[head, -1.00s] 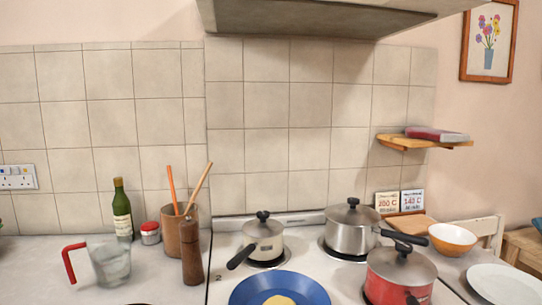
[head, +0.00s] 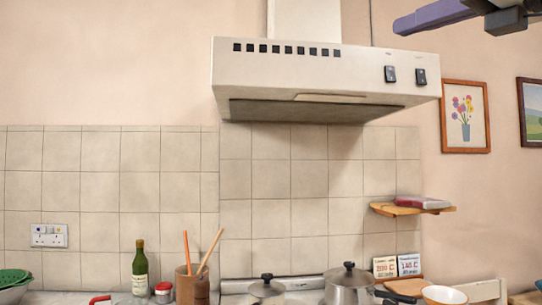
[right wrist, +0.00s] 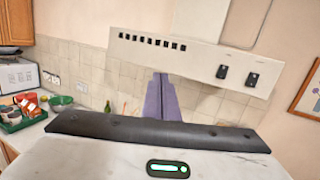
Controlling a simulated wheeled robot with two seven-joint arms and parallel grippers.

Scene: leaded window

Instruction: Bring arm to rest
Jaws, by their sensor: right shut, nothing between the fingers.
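My right gripper (head: 402,24) shows at the top right corner of the head view, raised to the right of and above the range hood's front. Its purple fingers point left and its dark body runs off the right edge. In the right wrist view its purple fingers (right wrist: 161,82) lie together, shut, with nothing between them. My left gripper is in neither view.
The range hood (head: 320,75) hangs close to the right gripper in the picture. Two framed pictures hang on the right wall, one with flowers (head: 466,116). A shelf (head: 400,210) holds a red book. Pots (head: 348,290) and a bottle (head: 140,272) stand below.

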